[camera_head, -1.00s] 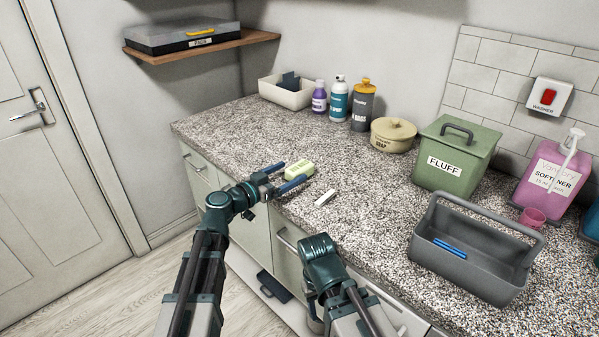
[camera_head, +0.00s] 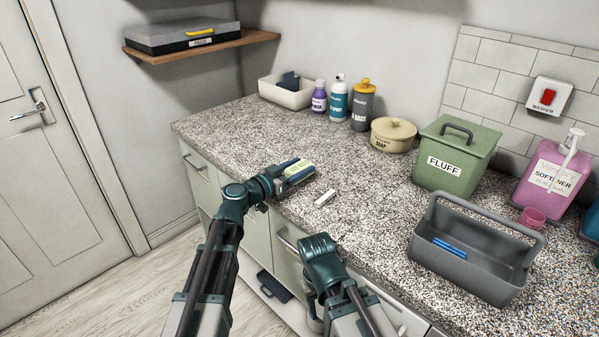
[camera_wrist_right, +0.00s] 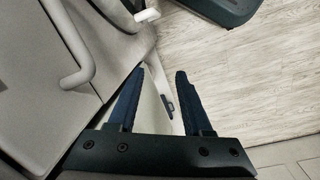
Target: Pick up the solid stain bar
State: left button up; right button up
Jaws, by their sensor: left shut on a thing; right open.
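The solid stain bar (camera_head: 299,167), a pale yellow-green block, is at the front part of the speckled counter. My left gripper (camera_head: 296,171) is shut on it, with blue fingers along its two sides. I cannot tell whether the bar still touches the counter. My right gripper (camera_wrist_right: 156,73) is open and empty in the right wrist view, pointing down over the floor by the cabinet fronts. In the head view its fingers are hidden below the dark teal wrist.
A small white piece (camera_head: 325,197) lies right of the bar. A grey caddy (camera_head: 462,272) with blue items stands at the right front. The counter's left part is clear.

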pick_arm(q)
grip_shut()
jog(key=shift+r, duration=0.15)
pick_arm(e)
jog(key=shift+r, duration=0.15)
